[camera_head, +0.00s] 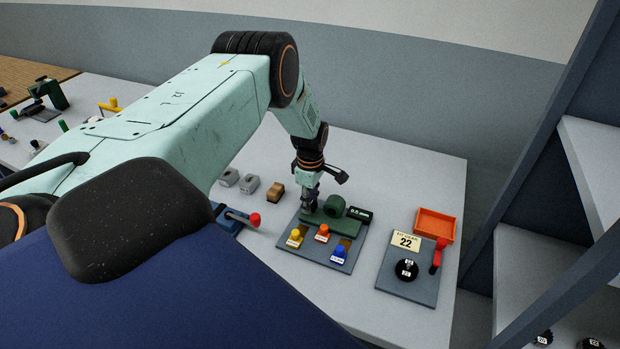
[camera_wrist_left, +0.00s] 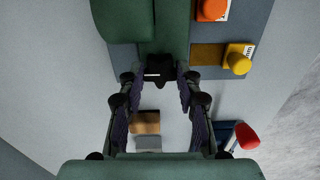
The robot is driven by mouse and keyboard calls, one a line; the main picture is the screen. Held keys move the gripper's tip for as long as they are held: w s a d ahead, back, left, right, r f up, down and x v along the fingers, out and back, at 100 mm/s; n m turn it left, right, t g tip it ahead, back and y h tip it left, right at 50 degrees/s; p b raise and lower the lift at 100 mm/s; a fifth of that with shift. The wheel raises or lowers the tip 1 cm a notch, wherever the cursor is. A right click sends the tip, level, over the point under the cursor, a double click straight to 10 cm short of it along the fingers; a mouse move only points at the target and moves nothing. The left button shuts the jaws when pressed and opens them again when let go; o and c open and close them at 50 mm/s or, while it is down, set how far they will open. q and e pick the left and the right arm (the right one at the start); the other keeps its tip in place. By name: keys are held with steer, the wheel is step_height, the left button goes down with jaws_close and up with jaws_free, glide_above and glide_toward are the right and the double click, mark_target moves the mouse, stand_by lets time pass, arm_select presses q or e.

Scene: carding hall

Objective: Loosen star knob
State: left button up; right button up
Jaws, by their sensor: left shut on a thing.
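The black star knob (camera_wrist_left: 160,66) is at the end of a green fixture (camera_head: 338,208) on a grey plate. In the left wrist view the fixture's green body (camera_wrist_left: 163,25) shows above the knob. My left gripper (camera_head: 310,203) reaches down to the fixture's left end in the head view. In the wrist view its fingertips (camera_wrist_left: 162,78) are on either side of the knob, shut on it. In the head view the knob is hidden by the gripper. My right gripper is not in view.
The plate carries yellow (camera_head: 295,234), orange (camera_head: 322,232) and blue (camera_head: 339,252) knobs and a small black display (camera_head: 359,214). Right of it are an orange tray (camera_head: 435,225) and a panel with a red lever (camera_head: 438,256). A red-tipped lever (camera_head: 254,219) stands left.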

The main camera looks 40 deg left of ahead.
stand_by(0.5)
arm_select(q)
steer(key=o, duration=1.2)
steer(key=shift+d, duration=0.1)
steer(key=shift+c, duration=0.2)
steer(key=shift+r, duration=0.25)
step_height(320, 180, up, 12)
steer(key=shift+f, duration=0.2)
steer(key=shift+s+f, duration=0.1)
